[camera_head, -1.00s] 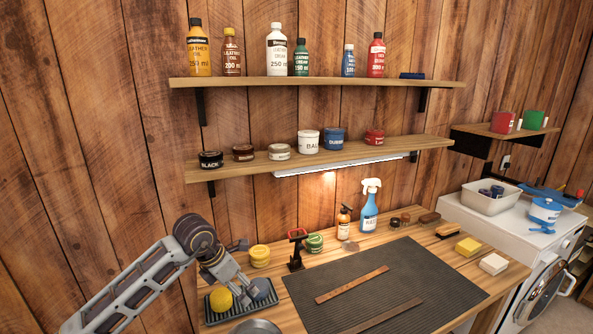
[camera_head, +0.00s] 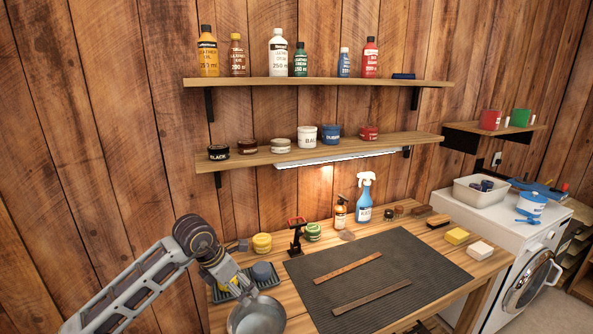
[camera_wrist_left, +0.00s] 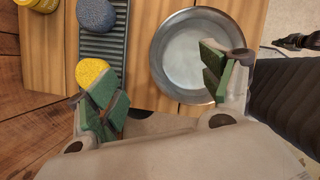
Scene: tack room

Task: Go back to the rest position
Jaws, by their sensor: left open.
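My left gripper (camera_head: 238,284) hangs over the left front of the workbench (camera_head: 296,300), beside the ribbed tray (camera_head: 272,283) and the metal bowl (camera_head: 257,316). In the left wrist view its green-padded fingers (camera_wrist_left: 160,82) are spread with nothing held between them. A yellow sponge (camera_wrist_left: 90,71) lies at the near end of the tray (camera_wrist_left: 104,47), partly behind one finger. A dark blue-grey sponge (camera_wrist_left: 96,14) lies farther along the tray. The bowl (camera_wrist_left: 187,55) looks empty and lies beyond the other finger. My right gripper does not show.
A dark mat (camera_head: 375,283) with two leather strips covers the middle of the bench. A spray bottle (camera_head: 365,200), tins and sponges stand around it. Two loaded shelves (camera_head: 310,83) hang on the wall above. A white washing machine (camera_head: 500,225) stands to the right.

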